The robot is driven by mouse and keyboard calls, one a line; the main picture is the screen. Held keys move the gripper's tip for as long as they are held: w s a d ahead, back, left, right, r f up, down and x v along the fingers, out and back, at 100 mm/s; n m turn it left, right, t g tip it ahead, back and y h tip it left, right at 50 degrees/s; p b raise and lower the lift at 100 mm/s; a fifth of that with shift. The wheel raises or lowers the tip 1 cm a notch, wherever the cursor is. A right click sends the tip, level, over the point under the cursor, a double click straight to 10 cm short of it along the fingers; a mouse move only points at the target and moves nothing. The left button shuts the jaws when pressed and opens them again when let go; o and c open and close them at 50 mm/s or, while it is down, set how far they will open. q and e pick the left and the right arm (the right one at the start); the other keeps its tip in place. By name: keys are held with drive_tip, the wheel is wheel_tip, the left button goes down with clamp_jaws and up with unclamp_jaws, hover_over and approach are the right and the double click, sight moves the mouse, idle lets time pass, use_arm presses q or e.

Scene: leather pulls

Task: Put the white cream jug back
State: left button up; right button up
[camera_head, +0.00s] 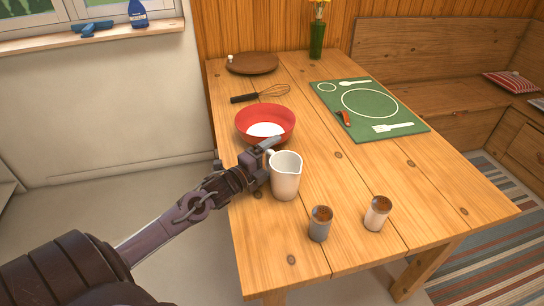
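The white cream jug (286,177) stands upright near the left edge of the wooden table, with its handle towards the left. My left gripper (266,158) is at the jug's handle side. Its fingers look spread apart, one beside the rim and one lower by the jug's left side, with the handle between them. The exact contact at the handle is partly hidden. My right gripper is not in view.
A red bowl (246,124) with white contents stands just behind the gripper. A whisk (262,94), wooden plate (252,64) and green mat (340,97) lie farther back. The right-front table (440,200) is clear.

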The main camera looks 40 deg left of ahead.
use_arm(q)
drive_tip(key=shift+r, duration=0.25)
drive_tip(key=shift+s+f, duration=0.2)
drive_tip(key=shift+s, duration=0.1)
drive_tip(key=s, duration=0.3)
drive_tip(key=s+a, duration=0.1)
drive_tip(key=s, duration=0.3)
drive_tip(key=s+a, duration=0.1)
drive_tip(key=s, duration=0.2)
drive_tip(key=shift+s+r+p, duration=0.1)
drive_tip(key=shift+s+p, duration=0.05)
drive_tip(key=shift+p, duration=0.2)
drive_tip(key=shift+s+a, duration=0.1)
drive_tip(key=shift+s, duration=0.35)
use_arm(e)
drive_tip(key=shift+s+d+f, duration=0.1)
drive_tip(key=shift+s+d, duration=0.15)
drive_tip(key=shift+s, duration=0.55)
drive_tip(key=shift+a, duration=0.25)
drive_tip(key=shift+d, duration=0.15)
